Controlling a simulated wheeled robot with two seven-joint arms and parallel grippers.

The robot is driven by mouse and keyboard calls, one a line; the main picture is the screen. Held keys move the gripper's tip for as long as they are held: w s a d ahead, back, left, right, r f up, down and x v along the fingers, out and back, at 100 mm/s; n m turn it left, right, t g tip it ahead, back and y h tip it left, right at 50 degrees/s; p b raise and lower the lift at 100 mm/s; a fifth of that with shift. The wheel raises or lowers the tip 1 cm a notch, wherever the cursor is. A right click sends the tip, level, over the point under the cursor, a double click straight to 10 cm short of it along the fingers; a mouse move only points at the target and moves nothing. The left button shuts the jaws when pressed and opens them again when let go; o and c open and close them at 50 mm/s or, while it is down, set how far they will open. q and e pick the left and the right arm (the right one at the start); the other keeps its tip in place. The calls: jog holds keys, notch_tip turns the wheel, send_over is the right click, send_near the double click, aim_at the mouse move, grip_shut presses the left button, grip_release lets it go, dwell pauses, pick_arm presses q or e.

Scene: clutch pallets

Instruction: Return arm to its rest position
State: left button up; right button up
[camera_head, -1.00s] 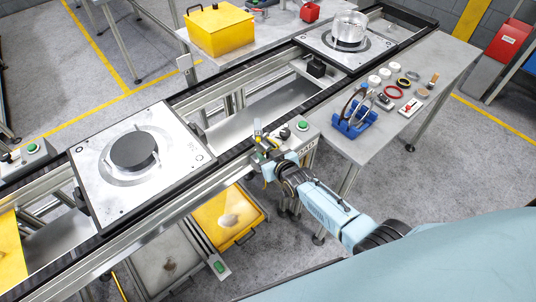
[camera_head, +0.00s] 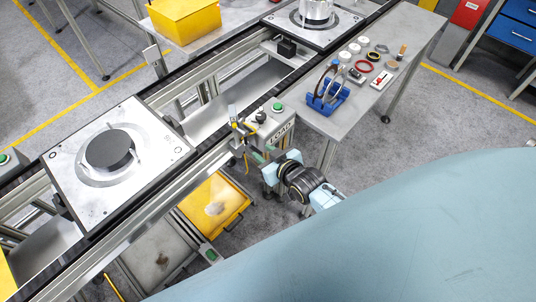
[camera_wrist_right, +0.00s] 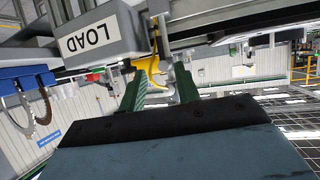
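My right arm, light blue with a black wrist joint (camera_head: 302,182), reaches from the lower right toward the conveyor's near side in the head view. My right gripper (camera_head: 256,156) is just below the grey LOAD button box (camera_head: 270,125). In the right wrist view its two green fingers (camera_wrist_right: 160,92) stand apart with nothing held between them. A yellow cable (camera_wrist_right: 152,62) and a metal part show behind the gap. The LOAD box also shows in the right wrist view (camera_wrist_right: 95,35), close to the fingers. My left gripper is in neither view.
A pallet (camera_head: 65,180) with a dark disc sits on the conveyor at left; another (camera_head: 335,35) is farther up. The grey table (camera_head: 330,125) at right bears a blue rack (camera_head: 328,100), rings and small parts. A yellow tray (camera_head: 232,205) lies below the conveyor. Floor is open at right.

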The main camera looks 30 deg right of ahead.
jog(key=shift+s+d+r, duration=0.1)
jog(key=shift+s+r, duration=0.25)
jog(key=shift+s, duration=0.3)
jog(key=s+d+f+g+h+b, duration=0.1)
jog(key=s+f+g+b, duration=0.4)
jog(key=f, duration=1)
jog(key=s+f+g+b, duration=0.1)
jog(key=s+f+b, duration=0.4)
jog(key=s+f, duration=0.75)
jog(key=s+d+f+g+b, duration=0.2)
jog(key=s+f+g+b, duration=0.4)
jog(key=s+f, duration=1.5)
jog(key=shift+s+n+h+b, duration=0.3)
jog(key=shift+s+h+b, duration=0.1)
jog(key=shift+s+b, duration=0.4)
jog(key=shift+d, duration=0.1)
